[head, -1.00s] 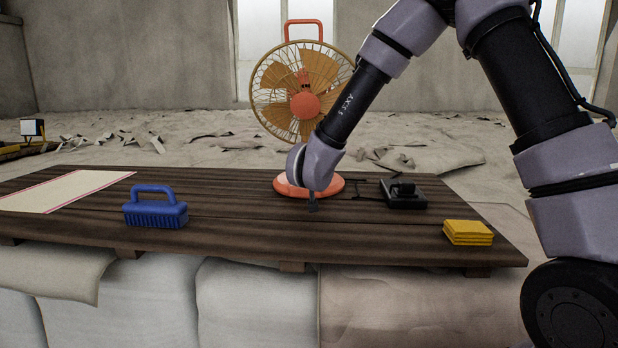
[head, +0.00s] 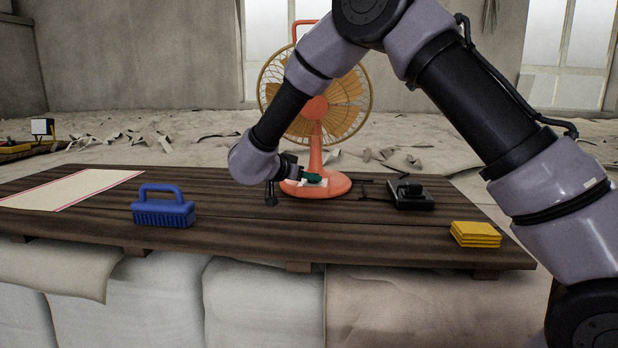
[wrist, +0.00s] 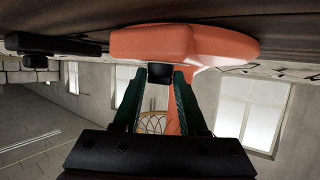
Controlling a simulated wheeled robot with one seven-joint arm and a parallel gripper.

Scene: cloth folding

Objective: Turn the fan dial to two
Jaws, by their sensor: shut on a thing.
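The orange fan (head: 318,130) stands upright on the wooden table, behind my arm. Its round base (head: 340,188) is partly covered by my gripper (head: 314,177), which reaches in from the left, low over the base. The wrist view is upside down and shows the fan base (wrist: 190,45) close ahead. A small black dial (wrist: 160,73) sits on the base, between the green fingertips of my gripper (wrist: 160,78). The gripper is shut on the dial. The dial's markings and setting are not visible, and the dial is hidden in the head view.
A blue brush (head: 163,212) stands front left on the table (head: 235,235), with a pale cloth (head: 70,188) beyond it. A black device (head: 412,196) lies right of the fan. A yellow folded stack (head: 475,234) is at the front right. The front middle is clear.

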